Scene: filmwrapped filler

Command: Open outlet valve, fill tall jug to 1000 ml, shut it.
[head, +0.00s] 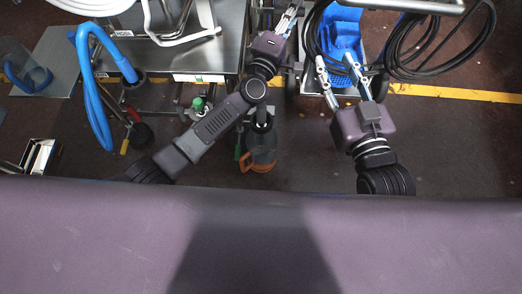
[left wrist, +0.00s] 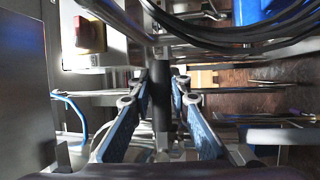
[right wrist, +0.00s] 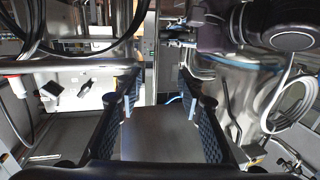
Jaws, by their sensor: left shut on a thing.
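My left gripper (head: 292,10) reaches the machine's right edge at the top of the head view. In the left wrist view its fingers (left wrist: 162,92) are closed on a dark bar (left wrist: 161,112); I cannot tell whether it is the valve's lever. A dark jug with orange parts (head: 262,160) stands low beneath my left arm, partly hidden by it. A clear jug with a blue handle (head: 28,72) lies or stands at the far left. I cannot tell their fill levels. My right gripper (head: 342,75) is open and empty, also in the right wrist view (right wrist: 158,90).
A steel machine table (head: 180,55) is at the upper left, with a blue hose (head: 97,110) hanging beside it. A blue-seated cart (head: 342,40) and black cable coils (head: 440,45) are at the upper right. Floor at right is clear.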

